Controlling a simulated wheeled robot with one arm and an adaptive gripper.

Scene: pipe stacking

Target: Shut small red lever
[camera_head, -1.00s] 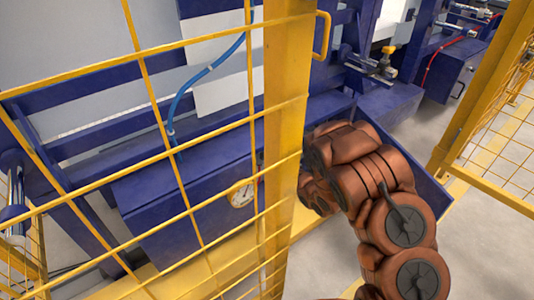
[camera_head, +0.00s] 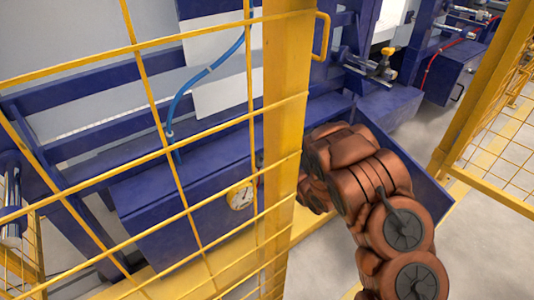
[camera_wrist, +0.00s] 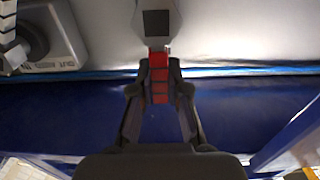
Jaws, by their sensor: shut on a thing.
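The small red lever (camera_wrist: 158,86) shows in the wrist view, in the upper middle. It looks like a red, banded handle below a grey fitting with a dark square plate (camera_wrist: 157,24). My gripper (camera_wrist: 159,72) is shut on the lever, with one finger on each side of it. In the head view the gripper and the lever are hidden behind my brown arm and the yellow post (camera_head: 285,110).
A yellow mesh fence (camera_head: 140,150) stands between the head camera and the blue machine (camera_head: 185,190). A gauge (camera_head: 240,195) and a blue hose (camera_head: 205,75) are on the machine. Another yellow fence (camera_head: 490,100) is at the right.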

